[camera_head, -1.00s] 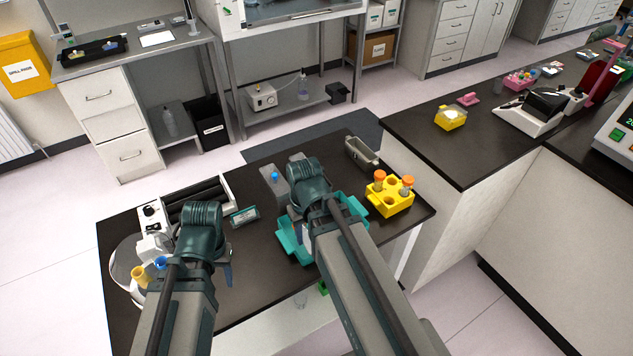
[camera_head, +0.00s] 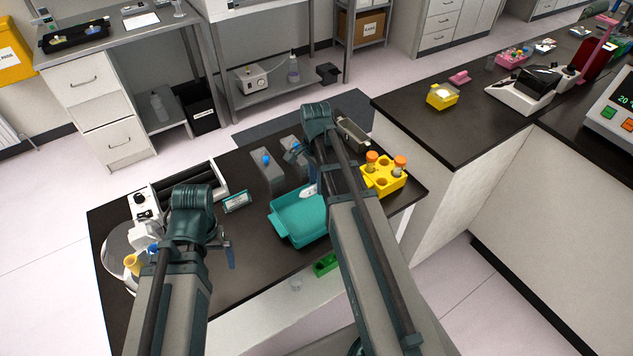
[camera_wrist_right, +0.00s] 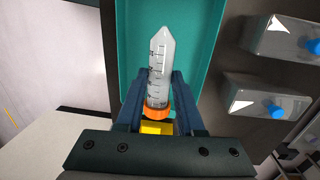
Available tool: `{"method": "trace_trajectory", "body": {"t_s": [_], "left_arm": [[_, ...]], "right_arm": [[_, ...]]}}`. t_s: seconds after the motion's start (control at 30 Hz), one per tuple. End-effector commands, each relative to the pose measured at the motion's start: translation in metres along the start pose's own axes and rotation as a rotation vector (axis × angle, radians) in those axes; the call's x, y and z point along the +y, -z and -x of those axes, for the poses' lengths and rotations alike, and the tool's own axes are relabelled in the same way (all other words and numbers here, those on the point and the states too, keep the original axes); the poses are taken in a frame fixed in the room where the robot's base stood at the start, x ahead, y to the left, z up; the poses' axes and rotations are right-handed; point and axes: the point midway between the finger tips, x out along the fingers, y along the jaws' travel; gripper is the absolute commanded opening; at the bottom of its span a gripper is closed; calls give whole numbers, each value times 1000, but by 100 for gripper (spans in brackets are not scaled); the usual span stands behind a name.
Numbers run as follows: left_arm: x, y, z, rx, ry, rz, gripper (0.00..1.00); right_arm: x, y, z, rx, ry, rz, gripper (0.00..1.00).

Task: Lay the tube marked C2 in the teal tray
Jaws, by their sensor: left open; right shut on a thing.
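A clear conical tube with an orange cap (camera_wrist_right: 159,62) is in my right gripper (camera_wrist_right: 157,88), which is shut on it near the cap. In the right wrist view its pointed end reaches over the teal tray (camera_wrist_right: 203,50); I cannot read a C2 mark. In the head view the teal tray (camera_head: 301,224) lies on the dark bench, its inside looking empty. A pale end of the tube (camera_head: 309,190) shows at the tray's far edge; my right arm hides the rest of it. My left gripper (camera_head: 226,252) is open and empty, left of the tray.
A yellow rack (camera_head: 384,179) with orange-capped tubes stands right of the tray. A small teal-edged box (camera_head: 237,203) lies to the left. A green rack (camera_head: 326,265) sits near the front edge.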

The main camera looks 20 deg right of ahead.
Motion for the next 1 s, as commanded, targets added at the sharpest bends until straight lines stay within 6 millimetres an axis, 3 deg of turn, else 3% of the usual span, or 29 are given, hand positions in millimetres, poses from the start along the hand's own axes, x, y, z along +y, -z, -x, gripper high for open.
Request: {"method": "trace_trajectory", "body": {"t_s": [0.27,0.47,1.0], "left_arm": [[0,0,-3,0,0,0,100],[2,1,-16,0,0,0,100],[8,5,-84,0,0,0,100]], "right_arm": [[0,1,-3,0,-1,-12,0],[-1,1,-16,0,-1,-11,0],[-7,4,-84,0,-1,-9,0]]}}
